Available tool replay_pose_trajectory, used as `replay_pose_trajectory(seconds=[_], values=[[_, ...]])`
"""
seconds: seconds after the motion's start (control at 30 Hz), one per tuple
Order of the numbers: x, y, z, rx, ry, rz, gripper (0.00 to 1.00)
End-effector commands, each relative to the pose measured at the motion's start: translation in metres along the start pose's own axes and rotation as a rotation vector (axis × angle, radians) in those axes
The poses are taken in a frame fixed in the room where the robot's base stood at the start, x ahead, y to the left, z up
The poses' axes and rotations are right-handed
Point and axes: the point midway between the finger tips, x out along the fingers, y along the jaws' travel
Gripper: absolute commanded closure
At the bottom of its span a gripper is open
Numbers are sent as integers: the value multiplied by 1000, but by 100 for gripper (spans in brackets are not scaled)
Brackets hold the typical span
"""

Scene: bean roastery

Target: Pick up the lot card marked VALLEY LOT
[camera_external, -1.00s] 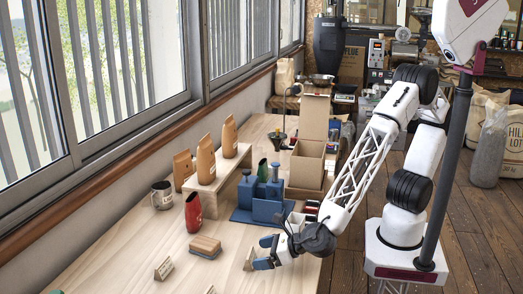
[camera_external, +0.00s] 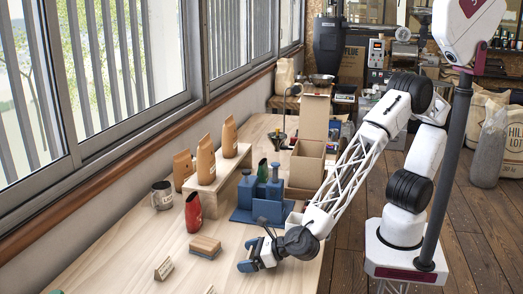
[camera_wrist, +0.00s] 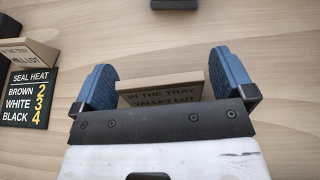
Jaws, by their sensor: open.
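The lot card marked VALLEY LOT (camera_wrist: 160,97) is a small tan card, also reading IN THE TRAY, in the wrist view. It stands on the wooden table between the blue fingers of my gripper (camera_wrist: 163,68). The fingers are open, one on each side of the card, and its lower part is hidden by the gripper body. In the external view my gripper (camera_external: 249,255) is low over the near right part of the table, and I cannot make out this card there.
Another card, marked HILL LOT (camera_wrist: 22,52), and a black SEAL HEAT sign (camera_wrist: 27,98) lie to the left in the wrist view.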

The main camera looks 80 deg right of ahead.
Motion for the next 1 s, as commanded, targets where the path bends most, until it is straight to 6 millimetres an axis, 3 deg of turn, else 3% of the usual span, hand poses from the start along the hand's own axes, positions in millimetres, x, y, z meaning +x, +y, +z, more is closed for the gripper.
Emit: replay_pose_trajectory(seconds=[0.37, 0.7, 1.0], values=[[0, 0, 0, 0, 0, 0, 0], [0, 0, 0, 0, 0, 0, 47], [-1, 0, 2, 0, 0, 0, 47]])
